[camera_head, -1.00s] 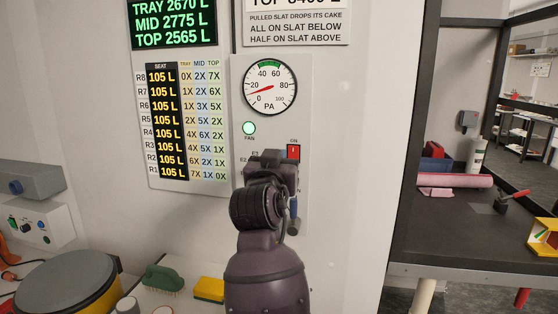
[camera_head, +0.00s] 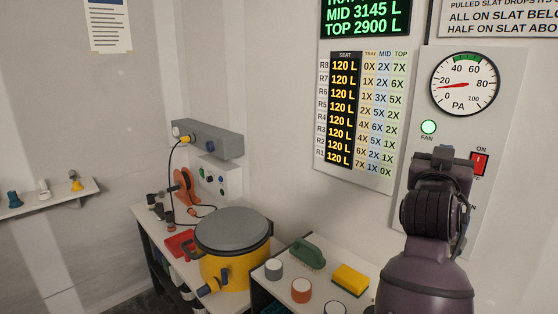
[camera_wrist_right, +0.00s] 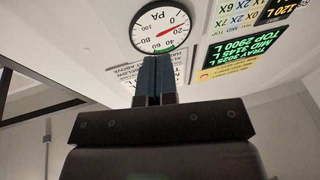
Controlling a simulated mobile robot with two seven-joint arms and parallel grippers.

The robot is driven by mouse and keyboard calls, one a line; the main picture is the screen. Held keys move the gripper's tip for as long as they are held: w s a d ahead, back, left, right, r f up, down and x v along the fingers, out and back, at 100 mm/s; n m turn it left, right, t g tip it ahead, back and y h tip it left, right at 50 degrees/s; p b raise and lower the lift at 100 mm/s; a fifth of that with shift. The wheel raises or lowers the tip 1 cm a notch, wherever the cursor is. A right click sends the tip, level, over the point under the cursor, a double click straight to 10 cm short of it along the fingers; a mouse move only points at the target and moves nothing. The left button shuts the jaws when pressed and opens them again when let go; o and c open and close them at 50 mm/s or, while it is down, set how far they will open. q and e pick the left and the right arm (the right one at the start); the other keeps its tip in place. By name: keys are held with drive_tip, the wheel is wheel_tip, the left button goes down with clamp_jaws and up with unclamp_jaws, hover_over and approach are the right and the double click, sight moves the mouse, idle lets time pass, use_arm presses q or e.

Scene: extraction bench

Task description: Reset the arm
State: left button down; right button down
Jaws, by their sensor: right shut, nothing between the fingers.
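My right arm rises at the right of the head view, in front of the control panel (camera_head: 500,120). Its wrist hides the lower panel, and the fingers cannot be made out there. In the right wrist view my right gripper (camera_wrist_right: 154,62) is shut and empty, its two dark fingers together just below the round PA gauge (camera_wrist_right: 160,30). The gauge also shows in the head view (camera_head: 464,84), with its needle near 20. A red switch (camera_head: 479,164) marked ON and a lit green FAN lamp (camera_head: 428,127) are beside the wrist. My left gripper is not in view.
A yellow drum (camera_head: 225,268) with a grey lid stands on the left bench. A low white-topped cart (camera_head: 283,290) holds a green brush (camera_head: 306,254), a yellow sponge (camera_head: 350,280) and round jars. A display board (camera_head: 384,178) hangs on the wall. A small shelf (camera_head: 48,198) is at far left.

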drive_tip(key=w+a+f+n+t+y, duration=0.35)
drive_tip(key=a+f+n+y, duration=0.25)
drive_tip(key=f+y, duration=0.25)
drive_tip(key=s+a+f+n+g+y, duration=0.1)
drive_tip(key=s+f+y, duration=0.15)
drive_tip(key=f, duration=0.65)
drive_tip(key=s+f+n+g+y, duration=0.1)
drive_tip(key=s+f, duration=0.2)
drive_tip(key=f, duration=0.6)
drive_tip(key=s+d+f+g+b, duration=0.1)
drive_tip(key=s+f+g, duration=0.5)
drive_tip(key=s+f, duration=1.7)
wheel_tip(320, 180, down, 3)
drive_tip(key=shift+s+d+f+g, duration=0.1)
drive_tip(key=shift+s+d+g, duration=0.3)
drive_tip(key=shift+d, duration=0.25)
